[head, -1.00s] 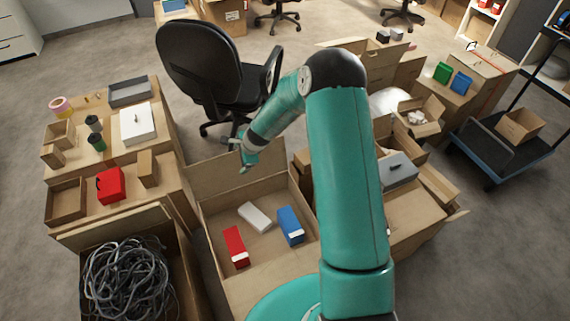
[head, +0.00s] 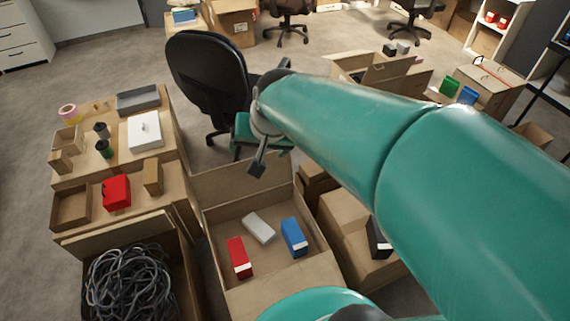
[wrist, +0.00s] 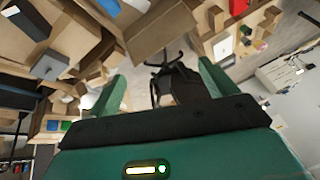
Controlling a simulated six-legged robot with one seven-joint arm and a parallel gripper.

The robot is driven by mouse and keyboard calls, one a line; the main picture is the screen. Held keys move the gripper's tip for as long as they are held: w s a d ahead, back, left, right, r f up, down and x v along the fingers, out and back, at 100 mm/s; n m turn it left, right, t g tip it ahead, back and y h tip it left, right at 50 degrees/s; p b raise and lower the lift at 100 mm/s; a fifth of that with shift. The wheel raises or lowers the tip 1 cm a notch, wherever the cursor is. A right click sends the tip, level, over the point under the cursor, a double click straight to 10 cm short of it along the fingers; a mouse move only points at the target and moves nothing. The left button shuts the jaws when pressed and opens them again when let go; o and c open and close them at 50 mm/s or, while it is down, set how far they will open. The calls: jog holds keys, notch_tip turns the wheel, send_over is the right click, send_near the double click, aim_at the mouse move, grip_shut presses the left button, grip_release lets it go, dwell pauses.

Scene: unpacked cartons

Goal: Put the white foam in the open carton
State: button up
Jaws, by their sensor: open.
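A white block (head: 258,228), which looks like the white foam, lies tilted on the floor of the open carton (head: 225,212) in the head view. A red box (head: 238,256) and a blue box (head: 293,237) lie beside it, apart from it. My gripper (head: 258,165) is in the air near the carton's raised back flap, clear of the block. In the wrist view my gripper (wrist: 162,72) has its two green fingers spread wide with nothing between them. The carton's flap (wrist: 160,32) is at the top there.
A carton of tangled grey cable (head: 130,285) stands at front left. Behind it, cartons bear a red box (head: 116,192) and a white box (head: 145,130). A black office chair (head: 205,80) stands behind the open carton. My arm covers much of the right side.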

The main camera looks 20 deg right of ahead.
jog(key=s+d+r+n, duration=0.1)
jog(key=s+n, duration=0.1)
jog(key=s, duration=0.4)
jog(key=s+d+r+n+h, duration=0.1)
jog(key=s+n, duration=0.1)
jog(key=s, duration=0.4)
jog(key=shift+s+r, duration=0.15)
jog(key=shift+r, duration=0.2)
